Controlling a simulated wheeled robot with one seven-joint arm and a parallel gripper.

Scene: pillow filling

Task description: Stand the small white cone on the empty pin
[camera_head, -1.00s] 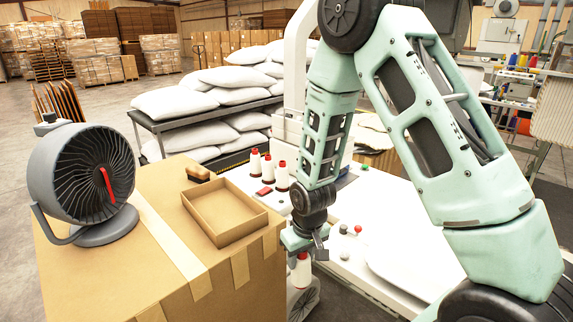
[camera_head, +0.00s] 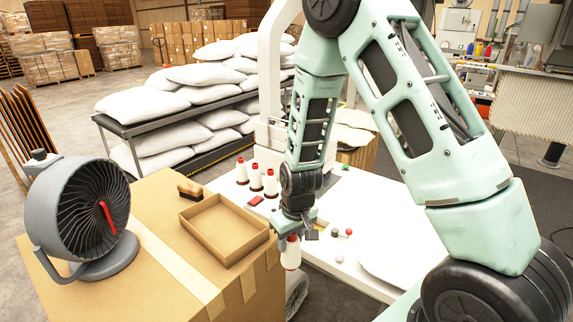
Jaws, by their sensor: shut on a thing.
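My gripper (camera_head: 294,232) points down and is shut on a small white cone (camera_head: 291,256) with a red top. The cone hangs upright in the air, between the cardboard box and the white table (camera_head: 385,210).
The cardboard box (camera_head: 180,230) at the left bears a grey fan (camera_head: 85,215), an open tray (camera_head: 228,262) and a brush (camera_head: 190,190).

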